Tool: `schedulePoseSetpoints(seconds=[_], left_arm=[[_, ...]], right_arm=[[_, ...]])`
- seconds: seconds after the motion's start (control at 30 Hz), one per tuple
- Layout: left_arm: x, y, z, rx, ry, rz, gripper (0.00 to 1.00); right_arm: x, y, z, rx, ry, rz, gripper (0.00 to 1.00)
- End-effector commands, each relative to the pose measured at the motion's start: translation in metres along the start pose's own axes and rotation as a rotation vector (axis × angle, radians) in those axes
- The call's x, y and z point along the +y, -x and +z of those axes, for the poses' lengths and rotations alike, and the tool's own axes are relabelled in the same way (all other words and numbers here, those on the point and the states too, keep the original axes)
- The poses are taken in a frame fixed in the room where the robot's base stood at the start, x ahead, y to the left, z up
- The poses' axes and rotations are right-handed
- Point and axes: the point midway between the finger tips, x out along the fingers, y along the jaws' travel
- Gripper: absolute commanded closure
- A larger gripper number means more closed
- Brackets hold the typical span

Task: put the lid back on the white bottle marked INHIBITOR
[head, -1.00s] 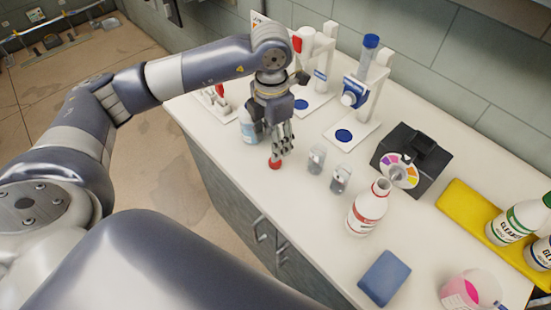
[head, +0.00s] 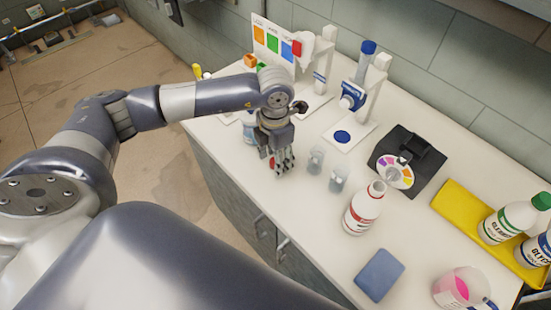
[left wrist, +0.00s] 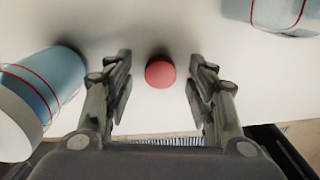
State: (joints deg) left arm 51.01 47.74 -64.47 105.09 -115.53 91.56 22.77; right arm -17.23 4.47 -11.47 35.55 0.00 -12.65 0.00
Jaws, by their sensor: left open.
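A white bottle (head: 362,210) with red bands and an open, uncapped neck stands upright on the counter; its lettering is too small to read. A round red lid (left wrist: 160,72) lies on the white counter, centred between my left fingers in the left wrist view. In the head view the lid (head: 271,162) is partly hidden by the fingers. My left gripper (head: 283,168) is open, pointing down, with a finger on each side of the lid and visible gaps to it. My right gripper is not in view.
Two small clear beakers (head: 338,179) stand right of my left gripper, and a bluish container (left wrist: 45,80) stands close by its fingers. A black device (head: 415,160), blue sponge (head: 380,274), pink beaker (head: 456,288) and yellow tray (head: 462,205) with bottles lie further right.

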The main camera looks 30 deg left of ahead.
Motion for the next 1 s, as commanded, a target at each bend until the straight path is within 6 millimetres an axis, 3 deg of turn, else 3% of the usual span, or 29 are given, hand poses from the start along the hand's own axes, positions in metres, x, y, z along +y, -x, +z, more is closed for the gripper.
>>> schedulePoseSetpoints(seconds=[0.27,0.53,1.0], left_arm=[[-0.0001,-0.0004,0.0000,0.000,0.000,0.000,0.49],[0.0000,-0.0002,-0.0001,0.000,0.000,0.000,0.81],[0.0002,0.0025,0.0002,-0.001,0.000,0.001,0.81]], right_arm=[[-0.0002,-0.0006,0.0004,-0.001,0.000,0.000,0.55],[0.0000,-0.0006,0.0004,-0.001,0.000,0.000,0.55],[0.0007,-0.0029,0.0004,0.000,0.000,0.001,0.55]])
